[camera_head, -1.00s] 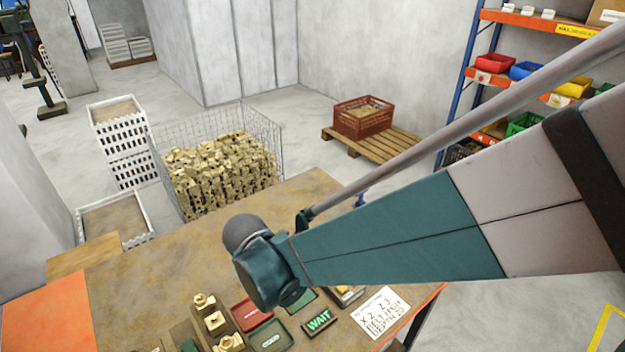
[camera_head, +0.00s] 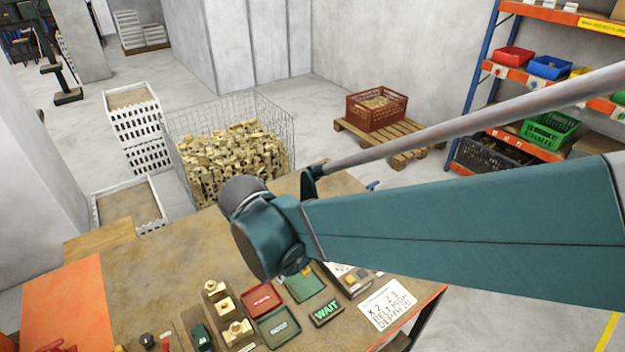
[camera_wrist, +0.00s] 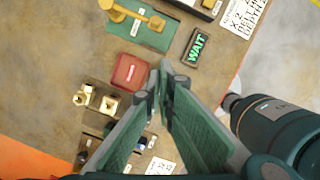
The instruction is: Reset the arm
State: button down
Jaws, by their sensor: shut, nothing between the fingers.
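My gripper (camera_wrist: 165,85) shows in the wrist view, its two green fingers shut with the tips together and nothing between them. It is above the work table (camera_head: 160,285), with its tips beside the red tray (camera_wrist: 130,72) in the picture; the height is unclear. In the head view my arm crosses from the right edge to its teal joint above the table, and the gripper is not visible there. Brass parts (camera_head: 236,332) stand in a dark holder on the table. They also show in the wrist view (camera_wrist: 107,105), left of the fingers.
A lit WAIT sign (camera_head: 326,312), a red tray (camera_head: 262,300), green trays (camera_head: 279,327) and a note (camera_head: 388,304) lie on the table. Behind it stands a wire cage of brass parts (camera_head: 232,165). A red crate (camera_head: 376,108) on a pallet and a shelf (camera_head: 490,60) are farther back.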

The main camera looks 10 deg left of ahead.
dwell(0.4)
jog(key=s+d+r+m+t+b, duration=0.1)
jog(key=d+r+m+t, duration=0.1)
jog(key=d+m, duration=1.3)
jog(key=s+d+r+m+t+y+b, duration=0.1)
jog(key=d+r+m, duration=0.4)
jog(key=d+m, duration=1.1)
jog(key=shift+d+t+b, duration=0.7)
jog(key=shift+d+t, duration=0.1)
jog(key=shift+d, duration=2.8)
